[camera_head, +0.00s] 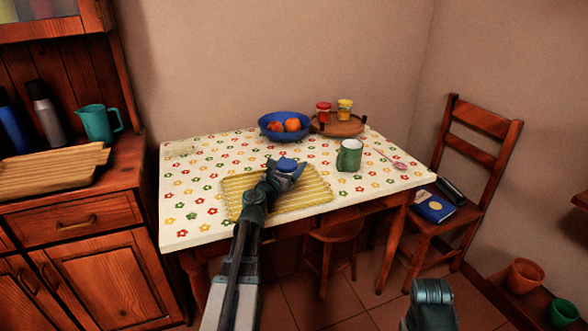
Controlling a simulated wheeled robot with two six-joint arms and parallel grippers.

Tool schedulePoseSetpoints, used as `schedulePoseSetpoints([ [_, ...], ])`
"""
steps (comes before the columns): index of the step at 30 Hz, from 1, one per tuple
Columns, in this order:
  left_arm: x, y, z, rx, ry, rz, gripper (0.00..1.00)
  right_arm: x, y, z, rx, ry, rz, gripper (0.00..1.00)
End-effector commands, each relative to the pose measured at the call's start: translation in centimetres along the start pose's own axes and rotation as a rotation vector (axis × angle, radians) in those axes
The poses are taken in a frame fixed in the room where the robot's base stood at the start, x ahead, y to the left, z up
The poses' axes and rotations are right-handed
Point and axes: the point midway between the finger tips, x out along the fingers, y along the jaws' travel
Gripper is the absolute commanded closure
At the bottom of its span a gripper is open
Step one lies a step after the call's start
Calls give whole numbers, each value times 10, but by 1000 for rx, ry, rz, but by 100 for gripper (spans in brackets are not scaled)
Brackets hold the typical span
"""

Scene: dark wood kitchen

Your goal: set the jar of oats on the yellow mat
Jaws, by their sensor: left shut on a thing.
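The jar of oats (287,165) shows as a blue lid with a little of its body under it; my gripper hides most of the rest. My left gripper (280,181) is shut on the jar, reaching in from the front. The yellow striped mat (307,193) lies on the flowered table, partly covered by my left arm. The jar appears over the back middle of the mat. I cannot tell whether its base touches the mat. Part of my right arm shows at the bottom right, but its gripper is not visible.
A green mug (349,156) stands right of the mat. The table's left part is mostly clear. A chair (465,190) stands at the right.

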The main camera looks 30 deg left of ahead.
Motion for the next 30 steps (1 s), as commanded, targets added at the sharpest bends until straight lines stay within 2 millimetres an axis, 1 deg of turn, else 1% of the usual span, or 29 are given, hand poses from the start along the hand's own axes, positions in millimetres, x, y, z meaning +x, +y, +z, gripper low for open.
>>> schedulePoseSetpoints([
  [2, 0, 0, 1, 0, 0, 0, 97, -1, 0, 0, 0, 0, 0, 100],
  [6, 0, 0, -4, -1, 0, 0, 97, 4, 0, 0, 0, 0, 0, 100],
  [7, 0, 0, -3, 0, 0, 0, 16, 3, 0, 0, 0, 0, 1, 100],
  [9, 0, 0, -2, 0, 0, 0, 3, 2, 0, 0, 0, 0, 1, 100],
  [10, 0, 0, -2, 0, 0, 0, 0, 2, 0, 0, 0, 0, 1, 100],
  [16, 0, 0, -2, 0, 0, 0, 0, 2, 0, 0, 0, 0, 1, 100],
  [19, 0, 0, 3, 0, 0, 0, 0, -3, 0, 0, 0, 0, 0, 100],
  [20, -3, -1, 2, 0, 0, 1, 0, -2, 0, 0, 0, 0, 0, 100],
  [23, -21, -2, 1, 0, 0, 2, 0, -1, 0, 0, 0, 0, 0, 100],
  [30, -73, -2, 1, 0, 0, 3, 0, -1, 0, 0, 0, 0, 0, 100],
])
